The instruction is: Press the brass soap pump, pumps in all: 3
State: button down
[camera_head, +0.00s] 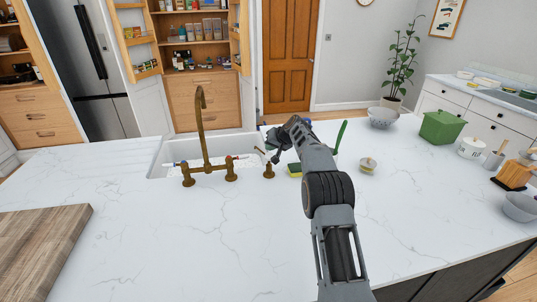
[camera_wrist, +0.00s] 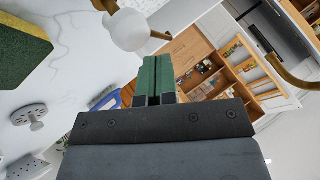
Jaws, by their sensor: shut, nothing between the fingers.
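The brass soap pump (camera_head: 268,171) stands on the marble counter at the near edge of the sink, right of the brass tap. My gripper (camera_head: 274,158) is just above and behind it in the head view, partly hiding its upper part. In the wrist view a pale rounded knob with a brass spout (camera_wrist: 160,36), apparently the pump's head, lies just beyond my fingertips. The green fingers of my gripper (camera_wrist: 156,62) are together and empty. I cannot tell whether they touch the pump.
The tall brass tap (camera_head: 204,140) stands left of the pump over the white sink (camera_head: 158,164). A yellow-green sponge (camera_head: 294,171) lies close on the right; it also shows in the wrist view (camera_wrist: 20,50).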

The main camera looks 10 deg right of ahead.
jog(key=shift+r, duration=0.1)
jog(key=shift+r+p, duration=2.15)
jog(key=shift+r, duration=0.3)
dwell(0.8)
notch_tip(320, 180, up, 4)
jog(key=p, duration=0.4)
jog(key=shift+f, duration=0.15)
notch_tip(320, 180, down, 9)
jog(key=b, duration=0.7)
dwell(2.1)
jog(key=shift+f+b, duration=0.25)
jog(key=shift+b, duration=0.05)
